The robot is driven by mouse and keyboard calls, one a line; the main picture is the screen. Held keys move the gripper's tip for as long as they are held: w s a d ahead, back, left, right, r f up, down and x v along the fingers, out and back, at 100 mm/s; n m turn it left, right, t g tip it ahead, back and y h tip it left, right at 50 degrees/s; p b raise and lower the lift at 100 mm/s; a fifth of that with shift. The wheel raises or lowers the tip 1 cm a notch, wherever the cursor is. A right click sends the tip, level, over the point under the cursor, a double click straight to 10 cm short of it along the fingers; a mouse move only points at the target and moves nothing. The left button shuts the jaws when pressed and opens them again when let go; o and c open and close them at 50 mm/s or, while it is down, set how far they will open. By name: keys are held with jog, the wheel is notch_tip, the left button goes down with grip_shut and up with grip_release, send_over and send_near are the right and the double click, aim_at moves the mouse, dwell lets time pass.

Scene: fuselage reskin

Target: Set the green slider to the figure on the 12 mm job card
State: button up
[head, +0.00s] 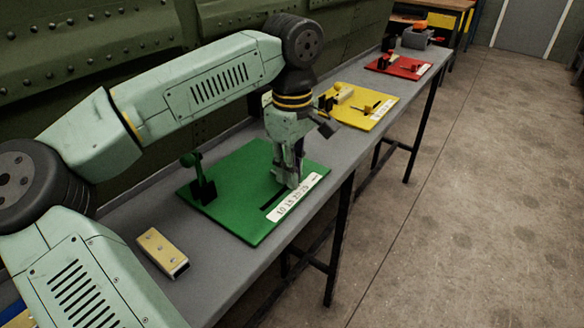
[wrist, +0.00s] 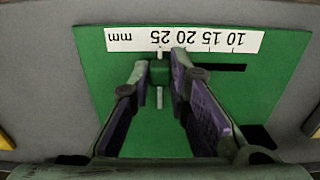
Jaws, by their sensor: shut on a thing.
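The green board (head: 238,222) lies on the grey bench, with a dark slot and a white scale strip (head: 298,198) marked 10, 15, 20, 25 mm. In the wrist view the scale (wrist: 185,40) is upside down, with 10 toward the right. My gripper (head: 290,180) is low over the slot and shut on the green slider (wrist: 159,72), which shows between the fingertips in the wrist view. The slider stands toward the 25 end; its exact reading is unclear. Empty slot (wrist: 222,67) shows right of it. I cannot make out a 12 mm job card.
A dark stand with a green ball-topped lever (head: 197,178) is on the board's left part. A tan block (head: 162,252) lies on the bench nearer me. A yellow board (head: 360,108) and a red board (head: 400,68) lie farther along. A riveted green wall runs behind.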

aim_at(285, 190)
grip_shut()
jog(key=shift+s+a+f+b, duration=0.1)
jog(key=shift+s+a+b, duration=0.2)
jog(key=shift+s+a, duration=0.45)
jog(key=shift+s, duration=0.25)
jog(key=o, duration=0.7)
grip_release()
jog(key=shift+o, duration=0.2)
notch_tip(285, 190, up, 12)
